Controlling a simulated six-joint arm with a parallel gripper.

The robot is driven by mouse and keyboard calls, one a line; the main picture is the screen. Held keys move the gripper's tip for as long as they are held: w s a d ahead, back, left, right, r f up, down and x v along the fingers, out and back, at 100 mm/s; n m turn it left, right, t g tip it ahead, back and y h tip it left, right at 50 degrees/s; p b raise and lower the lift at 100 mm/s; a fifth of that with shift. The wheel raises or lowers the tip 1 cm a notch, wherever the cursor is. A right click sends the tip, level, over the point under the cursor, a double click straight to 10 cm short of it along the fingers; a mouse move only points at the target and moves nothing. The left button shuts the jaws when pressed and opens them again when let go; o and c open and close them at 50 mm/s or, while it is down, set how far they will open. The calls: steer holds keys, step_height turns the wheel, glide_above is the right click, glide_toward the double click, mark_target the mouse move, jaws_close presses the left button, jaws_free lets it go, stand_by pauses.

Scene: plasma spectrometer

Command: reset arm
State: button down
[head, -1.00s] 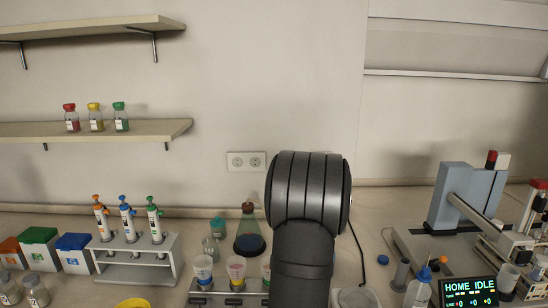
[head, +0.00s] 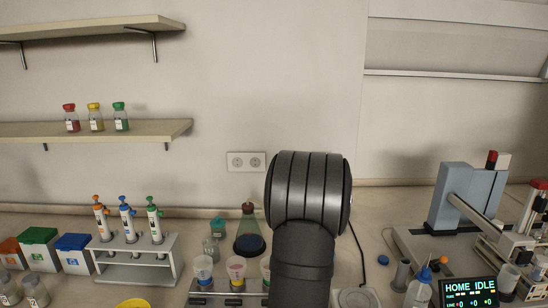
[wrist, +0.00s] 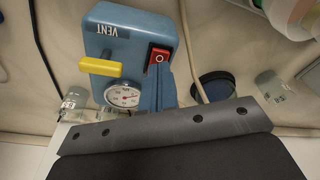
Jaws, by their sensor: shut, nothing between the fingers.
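My arm rises in the lower middle of the head view, with its dark ribbed joint in front of the bench. My gripper (wrist: 165,130) shows in the wrist view as a dark grey plate with screws along the bottom edge. It is shut with nothing held. In the wrist view a blue vent unit (wrist: 133,42) with a yellow handle (wrist: 100,67), a red switch (wrist: 159,57) and a round gauge (wrist: 122,95) is beyond the plate.
A pipette rack (head: 137,262) and lidded bins (head: 40,250) stand at left. A cup holder (head: 228,287), a flask (head: 249,240) and a blue-capped bottle (head: 418,291) surround my arm. The spectrometer (head: 452,200) and a screen reading HOME IDLE (head: 470,292) are at right.

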step_height(320, 180, up, 8)
steer(key=s+a+f+n, duration=0.1)
steer(key=s+a, duration=0.1)
steer(key=a, duration=0.7)
steer(key=s+a+f+n, duration=0.1)
steer(key=s+a, duration=0.1)
steer(key=a, duration=0.7)
steer(key=shift+a+f+t+h, duration=0.2)
steer(key=shift+t+h, duration=0.1)
steer(key=shift+h, duration=0.1)
